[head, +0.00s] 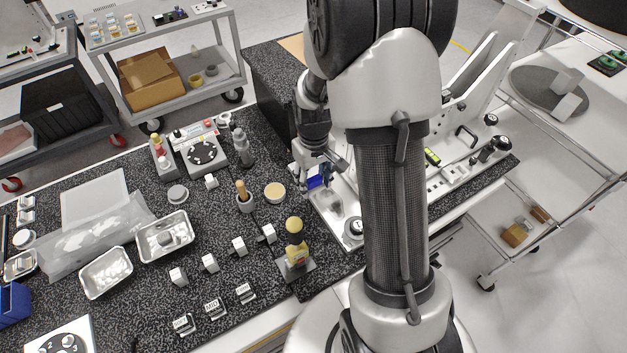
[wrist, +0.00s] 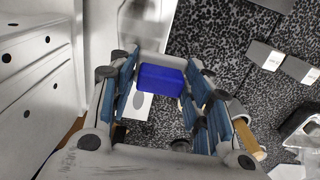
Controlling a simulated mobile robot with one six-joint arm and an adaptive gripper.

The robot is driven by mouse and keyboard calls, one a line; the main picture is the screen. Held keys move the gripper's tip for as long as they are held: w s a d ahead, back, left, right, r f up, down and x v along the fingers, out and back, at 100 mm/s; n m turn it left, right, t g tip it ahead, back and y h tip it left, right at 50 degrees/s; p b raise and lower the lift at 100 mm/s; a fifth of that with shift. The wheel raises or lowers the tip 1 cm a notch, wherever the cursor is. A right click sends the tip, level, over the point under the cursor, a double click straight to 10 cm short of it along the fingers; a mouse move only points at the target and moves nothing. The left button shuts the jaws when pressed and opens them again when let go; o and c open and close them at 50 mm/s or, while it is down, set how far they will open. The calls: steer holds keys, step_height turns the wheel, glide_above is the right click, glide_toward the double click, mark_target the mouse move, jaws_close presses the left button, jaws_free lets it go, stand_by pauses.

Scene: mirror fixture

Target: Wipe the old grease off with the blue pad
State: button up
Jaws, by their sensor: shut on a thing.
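My gripper (head: 318,172) is shut on the blue pad (head: 315,182), low over the left end of the pale fixture plate (head: 322,199). In the wrist view the blue pad (wrist: 162,79) shows as a deep-blue block between my fingers, which have lighter blue facings. I cannot tell whether the pad touches the surface under it. A greyish patch (head: 336,207) lies on the plate just in front of the pad; I cannot tell if it is grease. My arm hides the middle of the fixture.
A yellow-knobbed tool (head: 295,243) stands left of the plate's front. A pot with a wooden handle (head: 243,199) and a tan disc (head: 274,192) stand further left. Metal trays (head: 107,272) lie on the speckled bench. The fixture's upright frame (head: 478,68) rises at right.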

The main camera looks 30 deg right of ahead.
mark_target(313, 179)
steer(key=shift+r, duration=0.35)
steer(key=shift+r, duration=0.1)
steer(key=shift+r+p, duration=1.2)
steer(key=shift+r, duration=0.3)
steer(key=shift+f, duration=0.1)
